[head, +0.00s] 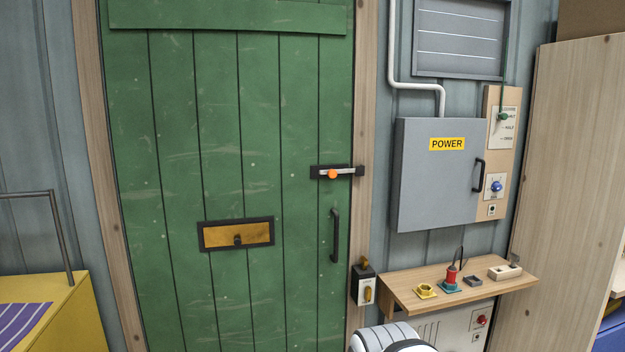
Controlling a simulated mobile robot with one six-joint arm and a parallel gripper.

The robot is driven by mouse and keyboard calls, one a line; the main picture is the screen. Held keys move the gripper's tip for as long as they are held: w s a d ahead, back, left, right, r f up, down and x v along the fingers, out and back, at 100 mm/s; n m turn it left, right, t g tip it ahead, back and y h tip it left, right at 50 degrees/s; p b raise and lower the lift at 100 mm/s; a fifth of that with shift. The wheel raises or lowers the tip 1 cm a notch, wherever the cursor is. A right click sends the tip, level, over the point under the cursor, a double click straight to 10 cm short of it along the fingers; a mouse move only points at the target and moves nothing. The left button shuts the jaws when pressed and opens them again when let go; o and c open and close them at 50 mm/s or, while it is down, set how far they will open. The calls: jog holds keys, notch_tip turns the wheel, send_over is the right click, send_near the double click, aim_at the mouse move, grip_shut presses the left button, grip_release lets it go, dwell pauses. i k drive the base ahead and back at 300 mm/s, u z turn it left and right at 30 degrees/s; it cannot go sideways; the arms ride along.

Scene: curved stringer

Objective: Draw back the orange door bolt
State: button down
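The door bolt has an orange knob (332,174) on a black backplate at the right side of the green door (222,130). A pale metal bar (345,171) runs right from the knob toward a dark piece at the door's right edge. I cannot tell from here how far the bar reaches into the frame. The door looks closed. My gripper is not in view; only a white part of my arm shows at the bottom edge, below and right of the bolt. Nothing touches the bolt.
A black handle (335,235) is below the bolt. A grey POWER box (428,190) stands out from the wall to the right. A wooden shelf (400,293) with several small items juts out below it. A yellow cabinet (85,315) is at the left.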

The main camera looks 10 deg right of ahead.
aim_at(332, 173)
jog(key=u, duration=0.1)
jog(key=i, duration=0.95)
jog(key=z, duration=0.05)
